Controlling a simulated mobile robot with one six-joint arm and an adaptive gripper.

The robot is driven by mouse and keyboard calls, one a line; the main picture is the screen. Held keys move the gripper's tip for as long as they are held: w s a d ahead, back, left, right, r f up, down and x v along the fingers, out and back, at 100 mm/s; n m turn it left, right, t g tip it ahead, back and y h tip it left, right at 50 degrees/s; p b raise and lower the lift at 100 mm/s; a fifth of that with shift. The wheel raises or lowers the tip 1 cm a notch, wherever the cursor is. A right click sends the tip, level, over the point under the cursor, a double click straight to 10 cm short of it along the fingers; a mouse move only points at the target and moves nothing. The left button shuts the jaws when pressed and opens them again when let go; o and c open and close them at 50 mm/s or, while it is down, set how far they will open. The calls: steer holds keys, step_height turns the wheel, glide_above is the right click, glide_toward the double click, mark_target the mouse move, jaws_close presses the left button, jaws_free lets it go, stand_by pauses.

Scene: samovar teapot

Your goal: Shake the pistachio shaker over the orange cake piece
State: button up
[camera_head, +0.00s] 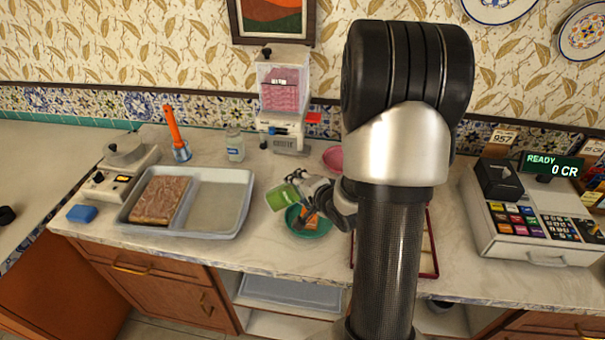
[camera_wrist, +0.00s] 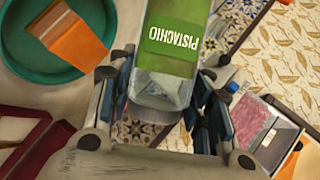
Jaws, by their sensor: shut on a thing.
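The pistachio shaker (camera_head: 281,198) is a clear container with a green label; its label reads PISTACHIO upside down in the wrist view (camera_wrist: 172,42). My gripper (camera_head: 309,190) is shut on it; the fingers sit on both sides of its clear end in the wrist view (camera_wrist: 163,92). The shaker is tilted in the air above the left rim of a teal plate (camera_head: 296,231). The orange cake piece (camera_head: 310,222) lies on this plate, partly hidden by my gripper in the head view. It shows more clearly in the wrist view (camera_wrist: 70,40), left of the shaker.
A grey tray (camera_head: 222,203) with a brown slab (camera_head: 160,200) stands left. A dark red tray (camera_head: 432,243) is partly behind my arm. A pink bowl (camera_head: 334,157), a dispenser (camera_head: 284,92) and a jar (camera_head: 235,145) stand behind. A cash register (camera_head: 530,220) is right.

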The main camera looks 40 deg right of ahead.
steer(key=m+t+y, duration=0.1)
steer(key=f+m+y, duration=0.1)
steer(key=shift+f+m+t+b, duration=0.3)
steer(key=shift+t+b, duration=0.05)
steer(key=shift+t, duration=0.05)
steer(key=shift+r+m+t+y+p, duration=0.3)
steer(key=shift+r+y+p, duration=0.1)
steer(key=shift+p, duration=0.6)
steer(key=m+t+y+p, duration=0.1)
steer(key=m+t, duration=0.1)
steer(key=shift+f+m+y, duration=0.15)
steer(key=shift+m+y, duration=0.25)
steer(key=shift+s+p, duration=0.1)
steer(key=shift+p, duration=0.45)
step_height(320, 180, up, 3)
steer(key=p, duration=0.2)
steer(key=shift+f+p, duration=0.1)
steer(key=shift+p, duration=0.3)
step_height(320, 180, down, 3)
steer(key=shift+b, duration=0.95)
